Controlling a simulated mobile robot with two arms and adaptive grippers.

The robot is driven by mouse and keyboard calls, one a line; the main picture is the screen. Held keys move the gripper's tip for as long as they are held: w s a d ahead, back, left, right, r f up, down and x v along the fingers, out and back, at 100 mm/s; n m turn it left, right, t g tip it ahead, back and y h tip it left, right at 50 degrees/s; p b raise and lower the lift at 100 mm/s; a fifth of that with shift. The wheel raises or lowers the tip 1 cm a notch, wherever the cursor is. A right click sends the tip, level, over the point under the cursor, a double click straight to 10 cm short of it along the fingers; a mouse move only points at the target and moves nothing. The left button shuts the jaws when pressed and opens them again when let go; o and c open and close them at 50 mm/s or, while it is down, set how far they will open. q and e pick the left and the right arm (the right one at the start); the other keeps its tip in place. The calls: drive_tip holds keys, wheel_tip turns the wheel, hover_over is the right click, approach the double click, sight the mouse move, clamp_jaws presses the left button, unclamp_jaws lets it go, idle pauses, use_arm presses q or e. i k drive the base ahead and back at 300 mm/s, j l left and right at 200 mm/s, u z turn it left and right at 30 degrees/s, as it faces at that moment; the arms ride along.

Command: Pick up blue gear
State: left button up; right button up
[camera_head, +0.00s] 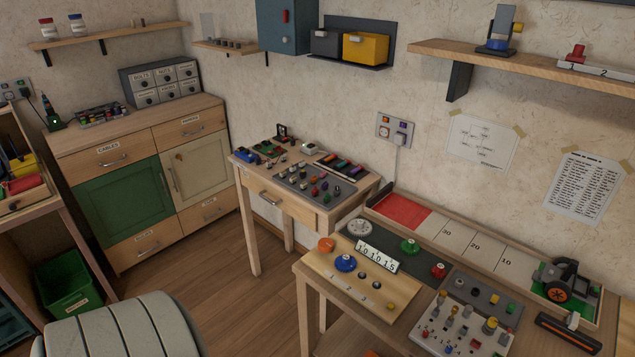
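A blue gear (345,263), round with a pale centre, sits on a light wooden board (323,280) at the near left of the right-hand table. An orange round piece (326,244) is just behind it to the left. A green gear (409,246) and a grey gear (360,228) lie further back on a dark panel. A white number strip (377,256) lies to the right of the blue gear. Neither of my grippers is in view, and nothing is seen touching the blue gear.
Small coloured pegs stand on a pale board (460,330) at the table's near right. A dark machine with an orange wheel (558,291) is at the far right. A second table (310,211) with small parts stands behind. A pale ribbed rounded thing (120,328) fills the bottom left.

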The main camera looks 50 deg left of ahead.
sight(347, 263)
drive_tip(key=u, duration=1.3)
drive_tip(key=l+u, duration=0.15)
drive_tip(key=u, duration=0.15)
drive_tip(key=k+l+u, duration=0.1)
drive_tip(key=u, duration=0.2)
